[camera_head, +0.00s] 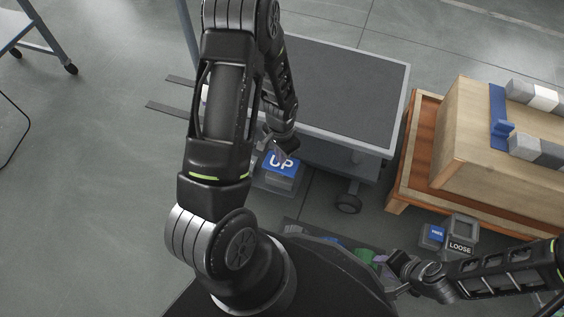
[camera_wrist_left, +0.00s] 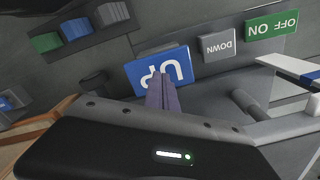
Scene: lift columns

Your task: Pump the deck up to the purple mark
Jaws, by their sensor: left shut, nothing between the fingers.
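The lift cart's grey deck (camera_head: 335,92) stands ahead of me. A blue pedal marked UP (camera_head: 281,165) sits at its near side, and it also shows in the left wrist view (camera_wrist_left: 143,76). My left gripper (camera_head: 287,148) is shut and empty, with its tips (camera_wrist_left: 162,78) over the UP pedal's edge; I cannot tell whether they touch it. I cannot make out a purple mark on the column.
A wooden crate (camera_head: 455,130) on an orange-brown pallet stands right of the cart. A grey bin marked LOOSE (camera_head: 460,247) and a small blue-labelled box (camera_head: 434,236) are on the floor near it. Open floor lies to the left.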

